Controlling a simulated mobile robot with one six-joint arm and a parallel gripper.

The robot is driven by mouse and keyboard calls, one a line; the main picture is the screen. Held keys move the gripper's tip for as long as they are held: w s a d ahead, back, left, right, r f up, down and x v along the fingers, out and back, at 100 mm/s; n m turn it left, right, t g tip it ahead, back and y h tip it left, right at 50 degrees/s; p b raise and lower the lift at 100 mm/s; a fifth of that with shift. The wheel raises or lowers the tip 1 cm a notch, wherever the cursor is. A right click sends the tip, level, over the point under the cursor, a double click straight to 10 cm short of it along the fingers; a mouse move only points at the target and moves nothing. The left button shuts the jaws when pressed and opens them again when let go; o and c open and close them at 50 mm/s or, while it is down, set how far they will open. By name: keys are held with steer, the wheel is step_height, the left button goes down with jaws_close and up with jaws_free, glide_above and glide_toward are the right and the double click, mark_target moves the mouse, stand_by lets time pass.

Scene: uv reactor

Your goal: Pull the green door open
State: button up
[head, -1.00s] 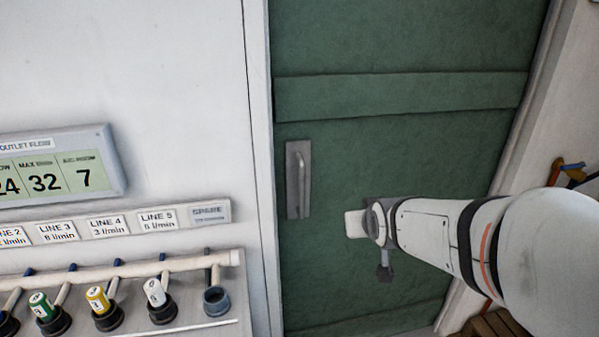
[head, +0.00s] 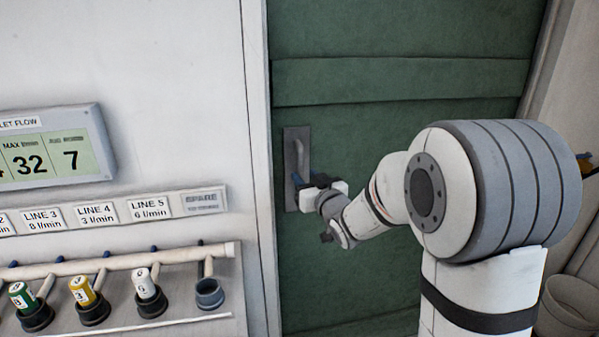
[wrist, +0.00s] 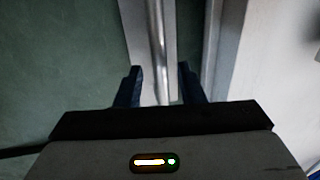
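The green door (head: 400,85) fills the middle of the head view and looks shut in its frame. Its metal handle (head: 299,152) is an upright bar on a plate near the door's left edge. My gripper (head: 306,181) is at the lower part of the handle. In the wrist view, the two dark blue fingers of my gripper (wrist: 160,82) are apart, and the handle bar (wrist: 157,40) runs down between them. Gaps show beside the bar, so the fingers are not closed on it. The bar's lower end is hidden behind the gripper body.
A pale bucket (head: 570,308) stands at the lower right. The door frame (head: 258,170) runs close left of the handle.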

mark_target(302, 173)
steer(key=shift+x, duration=1.85)
jaws_close()
